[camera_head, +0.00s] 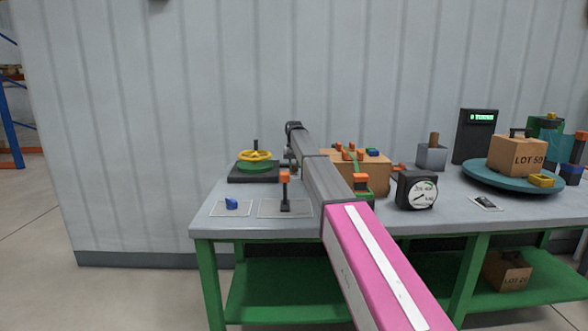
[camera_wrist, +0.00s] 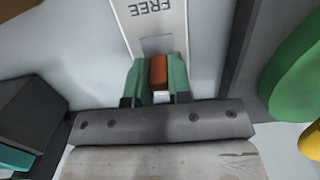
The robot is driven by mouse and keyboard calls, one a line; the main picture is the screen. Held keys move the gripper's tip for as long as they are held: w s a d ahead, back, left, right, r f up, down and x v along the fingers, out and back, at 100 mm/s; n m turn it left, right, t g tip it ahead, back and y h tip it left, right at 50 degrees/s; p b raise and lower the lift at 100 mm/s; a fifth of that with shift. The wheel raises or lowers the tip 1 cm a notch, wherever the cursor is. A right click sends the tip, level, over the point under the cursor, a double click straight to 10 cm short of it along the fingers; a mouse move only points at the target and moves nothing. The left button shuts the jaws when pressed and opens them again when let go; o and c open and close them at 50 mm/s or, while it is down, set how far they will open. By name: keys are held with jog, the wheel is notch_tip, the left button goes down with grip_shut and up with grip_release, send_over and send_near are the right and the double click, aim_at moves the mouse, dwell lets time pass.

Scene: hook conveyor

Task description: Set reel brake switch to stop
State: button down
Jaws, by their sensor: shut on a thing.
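In the wrist view, the reel brake switch shows as an orange-brown lever block (camera_wrist: 158,72) on a pale plate (camera_wrist: 152,22). The plate reads FREE, upside down in this view. The green finger pads of my gripper (camera_wrist: 158,84) press on both sides of the block, so the gripper is shut on it. No STOP mark shows. In the head view, my gripper (camera_head: 290,164) is at the back of the bench, right of the yellow handwheel, and partly hidden by my arm. The held lever cannot be made out clearly there.
The yellow handwheel (camera_head: 255,156) is close to my gripper. An orange-topped lever (camera_head: 285,180) and blue knob (camera_head: 232,203) stand on the bench's front left. A brown box (camera_head: 372,168), gauge (camera_head: 417,190) and blue turntable (camera_head: 490,178) stand to the right.

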jog(key=c, duration=1)
grip_release()
jog(key=shift+c, duration=0.2)
jog(key=shift+r, duration=0.15)
notch_tip(320, 180, up, 10)
jog(key=w, duration=0.1)
jog(key=shift+r, duration=0.25)
